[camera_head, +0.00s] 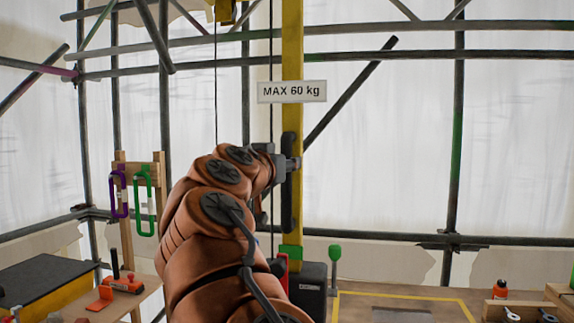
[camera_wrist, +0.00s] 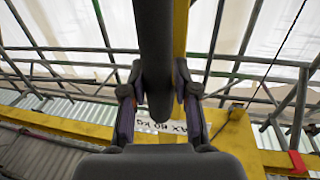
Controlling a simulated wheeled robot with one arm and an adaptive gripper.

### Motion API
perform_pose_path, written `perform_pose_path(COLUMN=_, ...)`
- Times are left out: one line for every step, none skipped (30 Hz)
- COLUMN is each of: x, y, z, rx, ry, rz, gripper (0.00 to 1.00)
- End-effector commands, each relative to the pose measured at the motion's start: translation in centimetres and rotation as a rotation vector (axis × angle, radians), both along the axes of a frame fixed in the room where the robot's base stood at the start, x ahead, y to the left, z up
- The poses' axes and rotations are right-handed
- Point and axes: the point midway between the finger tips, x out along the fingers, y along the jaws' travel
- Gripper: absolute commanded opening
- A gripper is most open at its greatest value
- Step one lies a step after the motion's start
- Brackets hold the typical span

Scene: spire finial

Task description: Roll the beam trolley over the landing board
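The yellow beam trolley (camera_head: 225,11) shows only in part at the top edge of the head view, with a thin cable hanging from it. A yellow post (camera_head: 292,60) carries a "MAX 60 kg" sign (camera_head: 292,91) and a long black handle (camera_head: 289,205). My gripper (camera_head: 284,163) is at the handle's upper part. In the wrist view its fingers (camera_wrist: 158,85) press in on both sides of the dark handle (camera_wrist: 155,40). The wooden landing board (camera_head: 400,302), outlined in yellow, lies at the lower right; its near part is cut off.
Green (camera_head: 143,200) and purple (camera_head: 119,193) carabiners hang on a wooden rack at left. A dark-topped box (camera_head: 45,287) and orange tools stand on the left bench. A green-knobbed lever (camera_head: 335,265) stands beside the post. An orange bottle (camera_head: 500,289) is at right. Scaffold poles surround the place.

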Motion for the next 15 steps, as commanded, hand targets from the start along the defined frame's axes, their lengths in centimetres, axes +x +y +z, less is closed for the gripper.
perform_pose_path(x=-0.15, y=0.38, z=0.38, rx=-0.002, ry=-0.006, rz=0.008, gripper=0.33)
perform_pose_path(x=-0.14, y=0.37, z=0.35, rx=-0.002, ry=-0.006, rz=0.008, gripper=0.36)
perform_pose_path(x=-0.13, y=0.35, z=0.32, rx=-0.002, ry=-0.005, rz=0.007, gripper=0.40)
perform_pose_path(x=-0.12, y=0.33, z=0.28, rx=-0.001, ry=-0.004, rz=0.007, gripper=0.43)
perform_pose_path(x=-0.11, y=0.30, z=0.24, rx=-0.001, ry=-0.004, rz=0.006, gripper=0.46)
perform_pose_path(x=-0.10, y=0.26, z=0.19, rx=-0.001, ry=-0.003, rz=0.005, gripper=0.50)
perform_pose_path(x=-0.10, y=0.24, z=0.16, rx=-0.001, ry=-0.002, rz=0.004, gripper=0.52)
perform_pose_path(x=-0.08, y=0.21, z=0.13, rx=0.000, ry=-0.001, rz=0.004, gripper=0.52)
perform_pose_path(x=-0.07, y=0.19, z=0.09, rx=0.000, ry=-0.001, rz=0.003, gripper=0.52)
perform_pose_path(x=-0.07, y=0.17, z=0.07, rx=0.000, ry=0.000, rz=0.003, gripper=0.52)
perform_pose_path(x=-0.07, y=0.16, z=0.05, rx=0.000, ry=0.000, rz=0.002, gripper=0.52)
perform_pose_path(x=-0.06, y=0.14, z=0.03, rx=-0.001, ry=0.000, rz=0.002, gripper=0.52)
perform_pose_path(x=-0.05, y=0.13, z=0.00, rx=-0.001, ry=0.001, rz=0.002, gripper=0.52)
perform_pose_path(x=-0.05, y=0.12, z=-0.01, rx=-0.001, ry=0.001, rz=0.001, gripper=0.52)
perform_pose_path(x=-0.07, y=0.12, z=-0.02, rx=-0.001, ry=0.001, rz=0.001, gripper=0.52)
